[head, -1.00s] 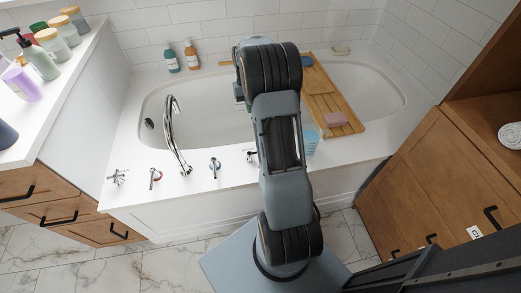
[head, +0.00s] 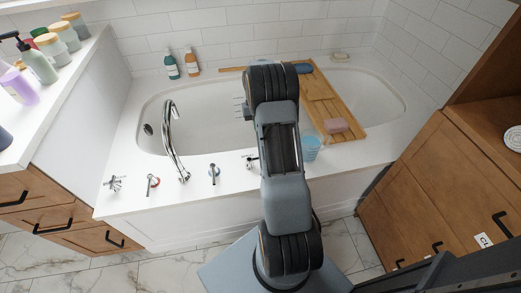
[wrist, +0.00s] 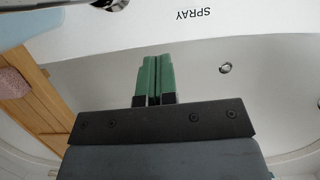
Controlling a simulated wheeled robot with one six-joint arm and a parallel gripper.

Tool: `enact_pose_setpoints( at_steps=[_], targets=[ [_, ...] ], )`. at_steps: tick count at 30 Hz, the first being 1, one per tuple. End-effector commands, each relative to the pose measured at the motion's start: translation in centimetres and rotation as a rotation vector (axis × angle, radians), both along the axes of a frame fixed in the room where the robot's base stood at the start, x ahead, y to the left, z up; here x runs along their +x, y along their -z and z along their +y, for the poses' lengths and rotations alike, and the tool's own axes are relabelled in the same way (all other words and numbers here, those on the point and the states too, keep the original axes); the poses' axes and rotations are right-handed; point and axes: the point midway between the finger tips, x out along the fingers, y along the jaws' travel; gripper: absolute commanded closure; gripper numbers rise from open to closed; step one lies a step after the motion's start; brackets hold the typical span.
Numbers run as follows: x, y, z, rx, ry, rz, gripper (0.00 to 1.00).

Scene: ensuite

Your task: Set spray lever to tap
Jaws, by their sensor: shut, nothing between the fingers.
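In the head view, chrome controls stand along the tub's front rim: a cross handle (head: 115,183), a lever with a red ring (head: 152,184), a lever with a blue ring (head: 214,173) and another chrome handle (head: 250,161) beside my arm. The tall curved tap (head: 172,142) rises between the two ringed levers. In the wrist view, a SPRAY label (wrist: 195,13) is on the white rim. A chrome piece (wrist: 112,4) is cut off by the top edge. My gripper (wrist: 152,62) has green fingers pressed together, empty, apart from the label. The lever's setting cannot be read.
A wooden bath tray (head: 330,105) with pink soap (head: 336,125) crosses the tub, right of my arm. A blue cup (head: 311,147) stands on the rim. Two bottles (head: 181,64) stand at the back. The tub's middle is free.

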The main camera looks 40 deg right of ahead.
Motion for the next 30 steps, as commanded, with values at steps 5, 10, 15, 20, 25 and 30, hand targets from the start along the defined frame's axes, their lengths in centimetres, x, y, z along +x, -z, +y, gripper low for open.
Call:
enact_pose_setpoints(
  at_steps=[5, 10, 15, 20, 25, 30],
  targets=[
    [-1.0, 3.7, 0.5, 0.002, 0.0, 0.005, 1.0],
    [-1.9, 6.5, 0.8, 0.002, 0.0, 0.004, 1.0],
    [-3.7, 6.9, 1.7, 0.001, 0.0, 0.002, 1.0],
    [-4.8, 7.1, 2.2, 0.0, 0.0, 0.001, 1.0],
    [-5.3, 7.2, 2.5, 0.0, 0.0, 0.0, 1.0],
    [-5.4, 7.2, 2.5, 0.0, 0.0, 0.001, 1.0]
  ],
)
